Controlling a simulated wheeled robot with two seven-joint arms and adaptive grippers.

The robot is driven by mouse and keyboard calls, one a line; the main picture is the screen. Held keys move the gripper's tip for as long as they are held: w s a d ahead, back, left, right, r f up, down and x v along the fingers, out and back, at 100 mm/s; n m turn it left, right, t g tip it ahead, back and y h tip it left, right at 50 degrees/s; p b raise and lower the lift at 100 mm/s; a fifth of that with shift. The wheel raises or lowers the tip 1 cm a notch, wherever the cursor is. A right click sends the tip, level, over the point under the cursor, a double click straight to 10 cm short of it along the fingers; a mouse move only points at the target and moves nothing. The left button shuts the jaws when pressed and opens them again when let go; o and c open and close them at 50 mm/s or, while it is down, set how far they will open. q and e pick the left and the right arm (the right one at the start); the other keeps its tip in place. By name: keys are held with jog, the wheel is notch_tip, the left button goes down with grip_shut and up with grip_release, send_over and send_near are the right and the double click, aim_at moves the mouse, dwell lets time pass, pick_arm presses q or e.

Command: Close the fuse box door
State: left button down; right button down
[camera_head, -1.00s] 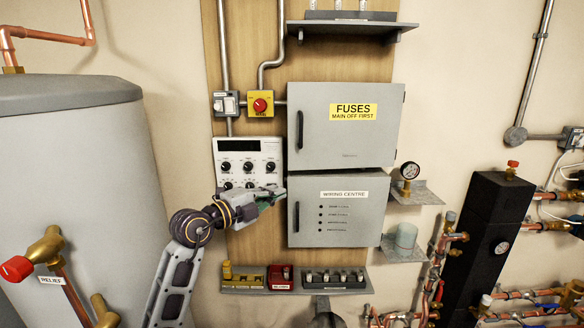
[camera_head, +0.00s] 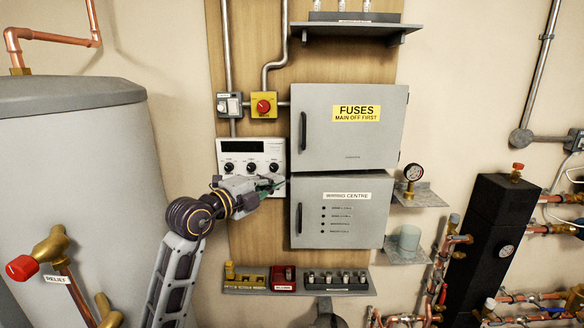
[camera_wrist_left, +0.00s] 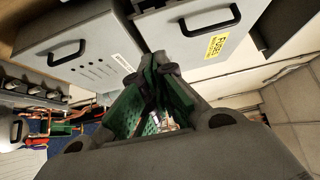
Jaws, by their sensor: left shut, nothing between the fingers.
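The fuse box door (camera_head: 350,145) is a grey panel with a yellow FUSES label and a black handle (camera_head: 303,131) on its left side. It covers the front of the upper box; I cannot tell for sure whether it stands slightly ajar. In the left wrist view the door (camera_wrist_left: 190,35) is at the upper right. My left gripper (camera_head: 277,184) is shut and empty, below and left of the door, in front of the white control panel's lower right corner. Its green fingers (camera_wrist_left: 148,105) show in the left wrist view, apart from the door. My right gripper is not in view.
The grey wiring centre box (camera_head: 342,228) sits just below the fuse box. A shelf (camera_head: 350,30) juts out above. The white control panel (camera_head: 250,153) and red main switch (camera_head: 263,105) are at the left. A gauge (camera_head: 412,173) on a bracket is at the right.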

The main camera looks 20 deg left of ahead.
pick_arm(q)
jog(key=p, duration=0.2)
send_near(302, 163)
jog(key=d, duration=0.3)
jog(key=shift+w+a+r+p, duration=0.1)
jog(key=shift+w+a+p, duration=0.15)
jog(key=shift+w, duration=0.8)
jog(key=shift+w+a+r+p, duration=0.1)
jog(key=shift+w+a+p, duration=0.15)
jog(key=shift+w, duration=0.8)
jog(key=shift+w+f, duration=0.1)
jog(key=shift+w, duration=0.05)
jog(key=w, duration=0.1)
jog(key=w+a+m+h, duration=0.1)
jog(key=w+a+h, duration=0.1)
jog(key=shift+w+a+r+m+g, duration=0.15)
jog(key=shift+w+r+m+g, duration=0.15)
jog(key=shift+w+g, duration=0.1)
